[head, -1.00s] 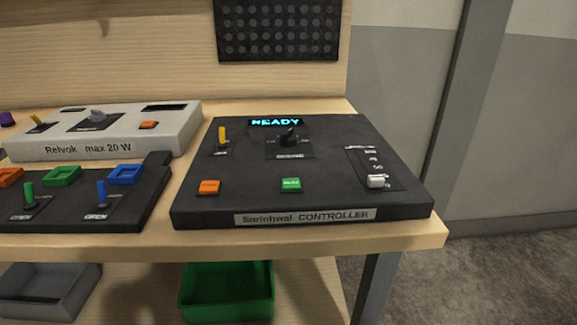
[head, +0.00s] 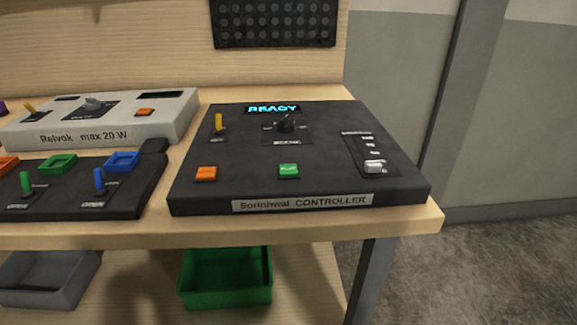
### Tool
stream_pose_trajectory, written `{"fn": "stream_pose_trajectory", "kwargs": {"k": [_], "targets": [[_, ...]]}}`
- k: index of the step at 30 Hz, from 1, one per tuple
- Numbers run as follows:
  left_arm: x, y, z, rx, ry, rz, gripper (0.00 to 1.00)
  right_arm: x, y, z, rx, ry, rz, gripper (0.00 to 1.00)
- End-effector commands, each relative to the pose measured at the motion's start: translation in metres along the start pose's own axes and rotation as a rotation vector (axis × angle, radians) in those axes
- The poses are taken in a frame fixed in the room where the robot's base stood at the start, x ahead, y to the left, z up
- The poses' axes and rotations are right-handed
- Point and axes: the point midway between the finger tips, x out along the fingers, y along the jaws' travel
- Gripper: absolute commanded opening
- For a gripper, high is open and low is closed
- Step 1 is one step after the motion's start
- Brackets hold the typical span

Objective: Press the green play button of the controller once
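The black controller (head: 230,185) sits at the right end of the wooden table, with a label reading CONTROLLER on its front. Its green play button (head: 288,171) is near the front middle. An orange button (head: 206,173) is to the left of it. A white slider (head: 373,167) is at the right, a black knob (head: 285,123) and a yellow toggle (head: 219,123) are further back. The lit display (head: 273,108) reads READY. Neither of my grippers is in view.
A light grey box (head: 100,132) labelled max 20 W and a black switch panel (head: 130,195) stand to the left on the table (head: 300,228). A green bin (head: 226,277) and a grey bin (head: 47,280) are below. The floor to the right is clear.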

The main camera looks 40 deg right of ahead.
Motion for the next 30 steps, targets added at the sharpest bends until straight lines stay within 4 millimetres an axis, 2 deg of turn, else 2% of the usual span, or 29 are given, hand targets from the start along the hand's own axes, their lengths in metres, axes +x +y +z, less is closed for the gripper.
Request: {"fn": "stream_pose_trajectory", "kwargs": {"k": [1, 3, 4, 30], "targets": [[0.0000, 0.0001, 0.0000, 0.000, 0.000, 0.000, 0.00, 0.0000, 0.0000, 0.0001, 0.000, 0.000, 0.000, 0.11], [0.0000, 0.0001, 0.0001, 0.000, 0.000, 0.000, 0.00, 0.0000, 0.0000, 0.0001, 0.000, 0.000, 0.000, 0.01], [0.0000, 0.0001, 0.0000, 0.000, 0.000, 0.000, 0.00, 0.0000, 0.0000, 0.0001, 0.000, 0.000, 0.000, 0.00], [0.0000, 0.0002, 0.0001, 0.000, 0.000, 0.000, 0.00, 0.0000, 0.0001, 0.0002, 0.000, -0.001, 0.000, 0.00]]}}
